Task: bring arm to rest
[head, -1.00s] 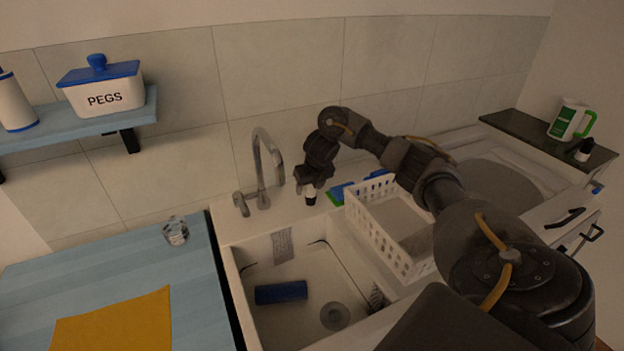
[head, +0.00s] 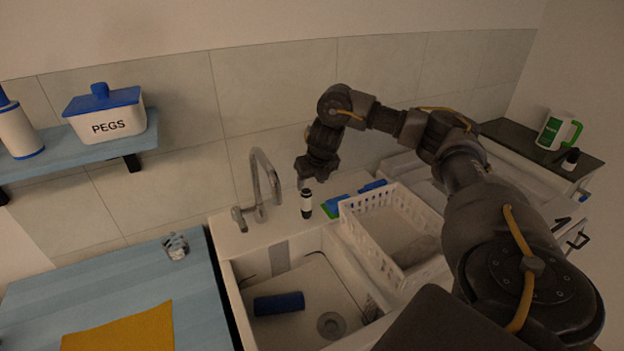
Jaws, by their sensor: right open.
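My right arm reaches in from the right of the head view. Its gripper (head: 303,182) points down behind the sink and is open. A small dark bottle with a white band (head: 306,204) stands upright on the sink's back ledge, just below the gripper's fingertips. The gripper looks clear of most of the bottle, but I cannot tell whether a fingertip still touches its top. My left gripper is not in view.
A tap (head: 264,182) rises left of the gripper. A white basket (head: 392,232) and blue-green sponges (head: 345,203) are to the right. The sink (head: 262,331) holds a blue cylinder (head: 279,303). A glass (head: 175,246) stands on the blue counter (head: 120,282).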

